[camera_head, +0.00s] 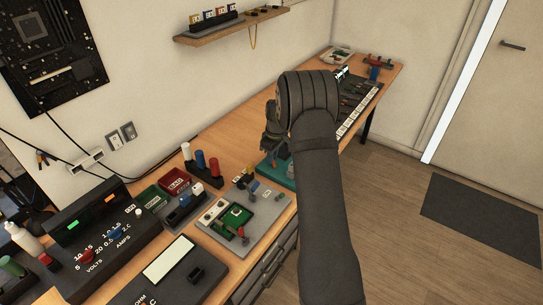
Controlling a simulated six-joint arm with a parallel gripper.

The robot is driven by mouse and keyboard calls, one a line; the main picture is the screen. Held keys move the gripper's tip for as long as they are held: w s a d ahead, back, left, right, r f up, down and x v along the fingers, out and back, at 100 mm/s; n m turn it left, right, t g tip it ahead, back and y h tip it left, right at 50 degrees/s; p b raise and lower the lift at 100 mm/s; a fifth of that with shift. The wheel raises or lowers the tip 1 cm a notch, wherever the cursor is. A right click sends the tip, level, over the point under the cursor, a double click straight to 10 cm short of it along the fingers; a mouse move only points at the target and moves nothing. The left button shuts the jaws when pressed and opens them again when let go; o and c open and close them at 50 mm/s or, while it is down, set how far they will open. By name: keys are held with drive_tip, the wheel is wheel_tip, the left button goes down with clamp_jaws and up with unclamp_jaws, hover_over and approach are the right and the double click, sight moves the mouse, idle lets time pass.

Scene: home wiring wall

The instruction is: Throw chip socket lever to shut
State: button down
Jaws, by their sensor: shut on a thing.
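A grey panel (262,215) lies on the bench at lower centre. It carries a green square unit (237,215) that looks like the chip socket, and a red-knobbed lever (242,234) shows at its lower side. A blue-knobbed part (253,187) stands near the panel's back edge. My gripper (273,152) is beyond the panel, over a teal board (268,172), with its jaws pointing down. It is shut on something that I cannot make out. My black arm hides part of the teal board and what lies behind it.
A dark meter box (170,275) and a power supply (90,235) stand at the lower left. A wall shelf (232,24) hangs above.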

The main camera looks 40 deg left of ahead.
sight(274, 163)
drive_tip(key=d+y, duration=0.1)
drive_tip(key=y, duration=0.1)
drive_tip(key=d+y, duration=0.1)
drive_tip(key=y, duration=0.1)
drive_tip(key=shift+d, duration=0.1)
drive_tip(key=shift+d+f+y, duration=0.1)
drive_tip(key=shift+d+y, duration=0.3)
drive_tip(key=shift+y, duration=0.5)
drive_tip(key=shift+d+f+y, duration=0.1)
drive_tip(key=shift+d+y, duration=0.3)
drive_tip(key=shift+y, duration=0.5)
drive_tip(key=c, duration=1.4)
unclamp_jaws()
drive_tip(key=v, duration=1.7)
drive_tip(key=shift+d, duration=0.4)
drive_tip(key=shift+a+f, duration=0.1)
